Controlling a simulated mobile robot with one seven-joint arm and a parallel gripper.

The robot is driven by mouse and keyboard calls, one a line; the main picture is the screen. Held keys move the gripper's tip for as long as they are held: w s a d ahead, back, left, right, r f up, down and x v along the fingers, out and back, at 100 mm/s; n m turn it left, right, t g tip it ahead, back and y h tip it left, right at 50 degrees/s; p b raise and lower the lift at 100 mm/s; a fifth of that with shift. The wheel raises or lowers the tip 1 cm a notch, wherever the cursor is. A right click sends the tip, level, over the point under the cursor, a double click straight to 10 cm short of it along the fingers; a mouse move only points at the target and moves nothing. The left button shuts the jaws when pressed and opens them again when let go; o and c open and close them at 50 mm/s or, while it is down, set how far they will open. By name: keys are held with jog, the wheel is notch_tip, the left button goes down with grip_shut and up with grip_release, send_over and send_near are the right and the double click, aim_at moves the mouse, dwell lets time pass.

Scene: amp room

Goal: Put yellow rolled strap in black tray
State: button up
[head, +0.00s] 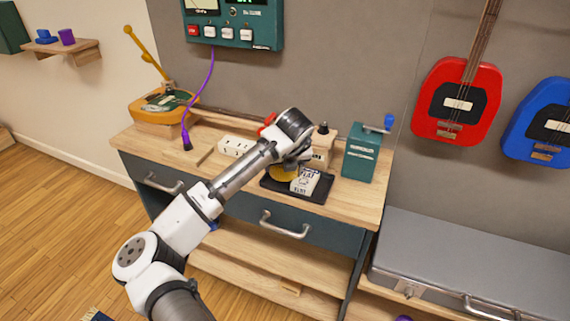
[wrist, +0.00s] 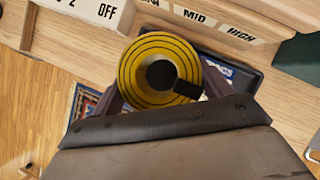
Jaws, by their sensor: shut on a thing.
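The yellow rolled strap (wrist: 158,70) is a yellow coil with dark spiral lines and a black centre. In the wrist view my gripper (wrist: 160,95) is shut on it, with a finger on each side. In the head view the strap (head: 284,173) shows partly below my gripper (head: 290,160), over the left part of the black tray (head: 311,192). The tray's rim also shows behind the strap in the wrist view (wrist: 244,69). A white box with dark lettering (head: 305,181) is in the tray's right part. I cannot tell whether the strap touches the tray.
A white block with markings (head: 236,146) stands left of the tray. A teal box with a crank (head: 361,152) stands to its right, and a wooden block (head: 322,148) behind it.

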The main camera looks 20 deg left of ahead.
jog(key=shift+f, duration=0.35)
jog(key=o, duration=1)
jog(key=shift+o, duration=0.2)
jog(key=b+v, duration=0.1)
jog(key=v, duration=1.1)
jog(key=shift+b, duration=0.3)
